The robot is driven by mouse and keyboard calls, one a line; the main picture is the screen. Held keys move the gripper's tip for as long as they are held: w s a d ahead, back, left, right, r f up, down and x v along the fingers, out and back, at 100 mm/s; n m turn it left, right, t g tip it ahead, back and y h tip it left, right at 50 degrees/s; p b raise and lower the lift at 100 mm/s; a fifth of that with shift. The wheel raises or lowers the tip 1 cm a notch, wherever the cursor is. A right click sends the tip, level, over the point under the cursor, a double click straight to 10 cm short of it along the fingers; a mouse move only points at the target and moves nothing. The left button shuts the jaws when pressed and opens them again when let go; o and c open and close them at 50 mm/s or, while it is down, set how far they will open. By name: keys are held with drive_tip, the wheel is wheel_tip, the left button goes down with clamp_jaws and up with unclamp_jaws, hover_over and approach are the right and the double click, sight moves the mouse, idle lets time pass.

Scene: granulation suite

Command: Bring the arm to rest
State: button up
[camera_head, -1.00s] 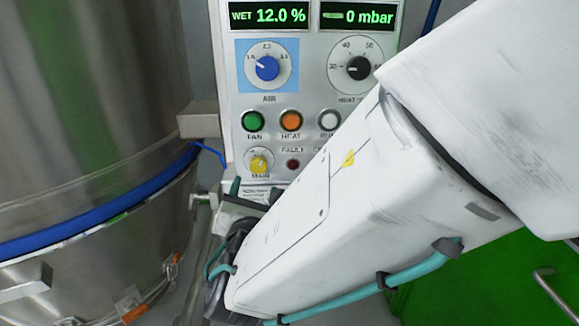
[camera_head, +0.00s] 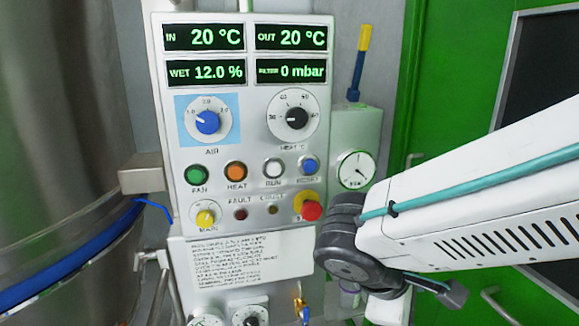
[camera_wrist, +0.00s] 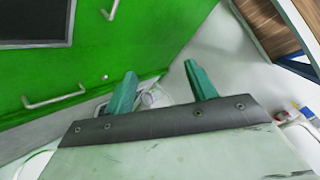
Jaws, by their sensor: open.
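My gripper (camera_wrist: 160,92) shows in the wrist view with its two teal fingers spread apart and nothing between them. It points down past a green door toward a pale floor. In the head view my white arm reaches in from the right, its dark wrist joint in front of the lower right of the control panel (camera_head: 240,150). The fingers cannot be made out there. The panel reads 20 °C in and out, WET 12.0 % and 0 mbar. Its blue air knob (camera_head: 207,121) and black heat knob (camera_head: 297,118) are in clear view.
A large steel vessel (camera_head: 60,130) with a blue band stands at the left. A gauge (camera_head: 355,170) and a blue-and-yellow lever (camera_head: 360,62) are right of the panel. Green doors (camera_head: 450,80) stand behind my arm. A wooden surface (camera_wrist: 268,25) is at the wrist view's upper right.

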drive_tip(key=s+d+r+m+g+y, duration=0.1)
drive_tip(key=s+d+r+m+y, duration=0.3)
drive_tip(key=s+d+m+y, duration=0.3)
drive_tip(key=s+m, duration=0.2)
drive_tip(key=m, duration=0.3)
drive_tip(key=shift+s+d+r, duration=0.15)
drive_tip(key=shift+d+r, duration=0.2)
idle(1.1)
